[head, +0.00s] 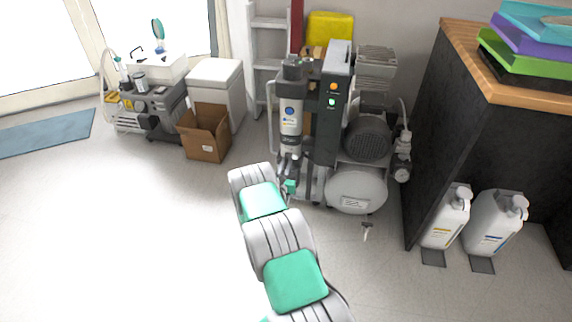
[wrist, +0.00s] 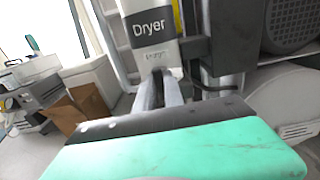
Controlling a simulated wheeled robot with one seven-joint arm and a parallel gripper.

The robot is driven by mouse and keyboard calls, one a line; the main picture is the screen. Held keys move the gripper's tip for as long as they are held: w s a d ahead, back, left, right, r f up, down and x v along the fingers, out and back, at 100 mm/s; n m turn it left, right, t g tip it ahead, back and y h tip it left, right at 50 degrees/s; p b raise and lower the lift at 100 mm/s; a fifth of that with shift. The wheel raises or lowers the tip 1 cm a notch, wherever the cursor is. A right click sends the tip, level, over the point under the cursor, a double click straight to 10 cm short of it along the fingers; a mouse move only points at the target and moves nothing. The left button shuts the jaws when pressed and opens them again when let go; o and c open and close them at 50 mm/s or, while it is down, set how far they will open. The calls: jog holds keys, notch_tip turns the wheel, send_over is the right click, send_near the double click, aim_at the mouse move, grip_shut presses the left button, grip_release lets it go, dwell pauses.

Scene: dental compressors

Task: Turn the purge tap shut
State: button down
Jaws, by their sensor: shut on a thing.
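The grey-white dryer column (head: 291,115) stands upright at the front of the compressor unit; its lower end, lettered "Dryer" (wrist: 150,27), fills the top middle of the wrist view. My gripper (wrist: 160,78) reaches to just under that lower end, its two grey fingers close together. A small dark part shows between the fingertips. It sits where the purge tap would be, but the fingers hide most of it, and I cannot tell the tap's handle angle. In the head view my arm covers the floor in front of the dryer, and my gripper (head: 289,163) is small there.
The round tank (head: 356,190) and motor (head: 367,140) are close on the right. A small T-shaped item (head: 367,230) lies on the floor. White jugs (head: 447,217) stand by the dark counter (head: 470,110).

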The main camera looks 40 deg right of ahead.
jog(key=shift+m, duration=0.3)
jog(key=shift+s+d+f+m+b, duration=0.15)
jog(key=shift+m+b, duration=2.2)
jog(key=shift+m, duration=1.95)
jog(key=shift+s+f+m+b, duration=0.1)
jog(key=shift+m+b, duration=2.25)
jog(key=shift+m, duration=1.95)
jog(key=c, duration=1.4)
grip_release()
jog(key=shift+c, duration=0.2)
jog(key=p+v, duration=0.1)
jog(key=v, duration=0.6)
jog(key=shift+s+a+p, duration=0.2)
jog(key=shift+a+p, duration=0.15)
jog(key=shift+p, duration=0.05)
